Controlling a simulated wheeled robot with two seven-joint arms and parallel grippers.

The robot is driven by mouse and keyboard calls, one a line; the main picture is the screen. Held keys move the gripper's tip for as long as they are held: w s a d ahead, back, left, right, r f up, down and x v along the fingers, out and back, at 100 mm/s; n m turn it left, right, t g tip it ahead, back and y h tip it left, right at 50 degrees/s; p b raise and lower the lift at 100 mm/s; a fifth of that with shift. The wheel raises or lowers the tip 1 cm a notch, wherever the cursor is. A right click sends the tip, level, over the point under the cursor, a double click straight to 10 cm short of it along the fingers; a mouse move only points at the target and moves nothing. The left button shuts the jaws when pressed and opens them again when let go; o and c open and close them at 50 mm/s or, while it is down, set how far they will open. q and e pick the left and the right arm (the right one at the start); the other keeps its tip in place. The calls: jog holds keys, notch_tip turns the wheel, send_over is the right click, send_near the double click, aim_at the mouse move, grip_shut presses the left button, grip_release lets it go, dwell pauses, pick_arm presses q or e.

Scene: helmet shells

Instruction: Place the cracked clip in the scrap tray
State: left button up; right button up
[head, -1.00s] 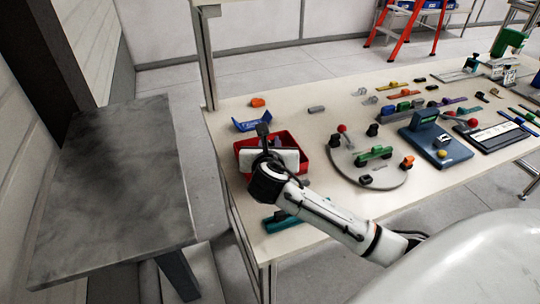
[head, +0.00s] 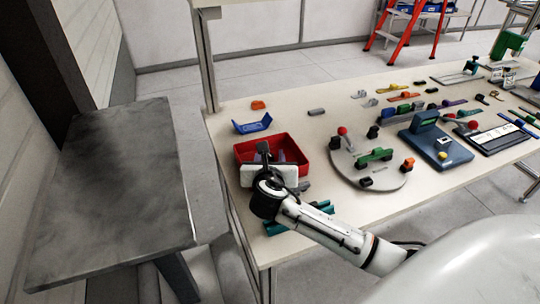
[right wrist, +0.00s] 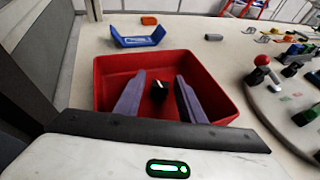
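The red tray (head: 243,152), which I take as the scrap tray, sits at the near left of the table. It also fills the middle of the right wrist view (right wrist: 108,72). A small dark piece with a pale mark, likely the clip (right wrist: 158,91), lies on the tray floor; I cannot make out a crack. My right gripper (right wrist: 161,76) is open, its two purple-grey fingers spread on either side of the dark piece and apart from it. In the head view the right gripper (head: 287,156) is over the tray's near part. My left gripper is not in view.
A blue open holder (head: 252,123) and an orange piece (head: 258,105) lie behind the tray. A round grey board (head: 368,170) with several parts stands to its right. Teal pieces (head: 275,229) lie near the front edge, partly behind my arm.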

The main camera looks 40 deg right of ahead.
jog(key=shift+s+f, duration=0.15)
jog(key=shift+f, duration=0.15)
jog(key=shift+a+r, duration=0.1)
jog(key=shift+r, duration=0.2)
jog(key=v, duration=0.4)
jog(key=p+v, duration=0.1)
jog(key=v, duration=0.7)
jog(key=shift+r, duration=0.3)
